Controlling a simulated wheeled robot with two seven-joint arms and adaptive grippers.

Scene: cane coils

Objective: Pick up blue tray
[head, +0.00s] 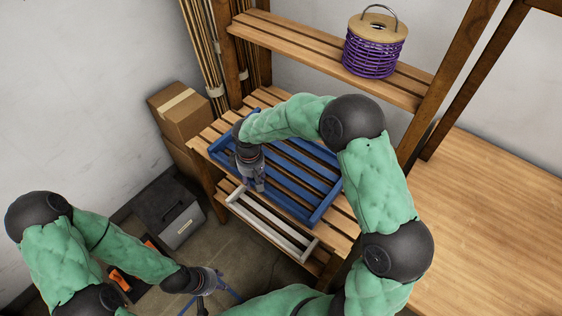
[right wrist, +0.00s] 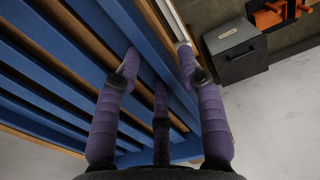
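The blue slatted tray (head: 323,206) lies on a slatted wooden shelf, partly hidden in the head view by my right arm. My right gripper (head: 258,186) points down at the tray's near-left edge. In the right wrist view the blue tray (right wrist: 45,60) fills the left side. My right gripper's purple fingers (right wrist: 158,62) stand apart, one over the slats and one outside the tray's side rail, with the rail between them. I cannot tell whether they touch it. My left gripper (head: 212,302) hangs low over the floor at the left, its fingers spread and empty.
A white slatted tray (head: 270,225) sits just below the blue one. A purple cane coil spool (head: 375,48) stands on the upper shelf. Cardboard boxes (head: 180,112), a grey toolbox (head: 180,222) and an orange item (head: 121,279) are at the left. A bare wooden tabletop (head: 490,230) is at the right.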

